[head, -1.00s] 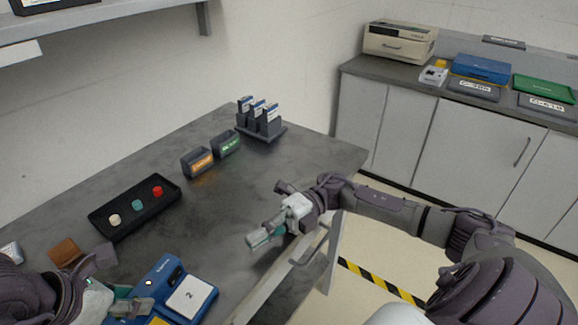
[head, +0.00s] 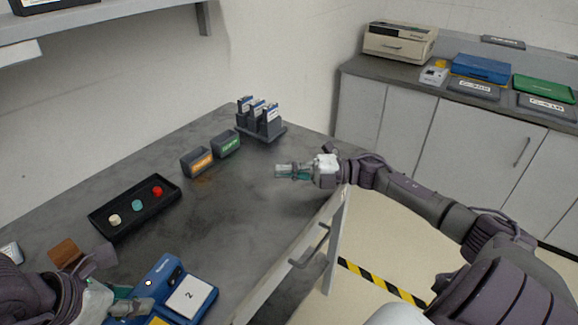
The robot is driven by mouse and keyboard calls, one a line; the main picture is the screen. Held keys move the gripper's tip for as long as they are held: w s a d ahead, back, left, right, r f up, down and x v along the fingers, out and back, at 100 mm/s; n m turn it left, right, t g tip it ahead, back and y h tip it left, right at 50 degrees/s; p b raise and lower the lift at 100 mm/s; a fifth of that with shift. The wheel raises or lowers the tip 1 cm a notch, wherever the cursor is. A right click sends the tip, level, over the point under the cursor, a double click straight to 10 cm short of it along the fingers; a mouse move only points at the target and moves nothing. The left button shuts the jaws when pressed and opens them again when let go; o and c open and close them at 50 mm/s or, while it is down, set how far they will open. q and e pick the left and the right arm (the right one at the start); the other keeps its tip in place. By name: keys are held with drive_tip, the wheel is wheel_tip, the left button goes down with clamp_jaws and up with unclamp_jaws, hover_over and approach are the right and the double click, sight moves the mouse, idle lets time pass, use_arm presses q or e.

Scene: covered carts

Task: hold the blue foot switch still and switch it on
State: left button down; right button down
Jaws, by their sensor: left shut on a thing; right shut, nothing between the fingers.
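The blue foot switch (head: 205,309) lies at the front left of the dark table, with a white plate marked "2" on top and a small lit spot on its raised back part. Its front runs out of the picture. My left gripper (head: 138,307) is shut on the left side of the foot switch; its fingertips are partly hidden. My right gripper (head: 279,171) is shut and empty above the middle of the table, pointing left and well apart from the switch.
A black tray (head: 103,226) with three coloured pieces lies behind the switch. An orange-labelled bin (head: 191,167), a green-labelled bin (head: 226,151) and a rack (head: 278,134) stand further back. A brown block (head: 65,252) is near my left arm. The table's middle is clear.

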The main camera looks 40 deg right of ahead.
drive_tip(key=shift+w+d+r+m+t+h, duration=0.15)
drive_tip(key=shift+w+d+t+h, duration=0.1)
drive_tip(key=shift+d, duration=0.2)
drive_tip(key=shift+w+d+f+m+t+h, duration=0.15)
drive_tip(key=shift+d+t, duration=0.1)
drive_tip(key=shift+d, duration=0.2)
drive_tip(key=shift+r, duration=0.1)
use_arm(q)
drive_tip(key=c, duration=0.6)
unclamp_jaws()
drive_tip(key=shift+c, duration=0.2)
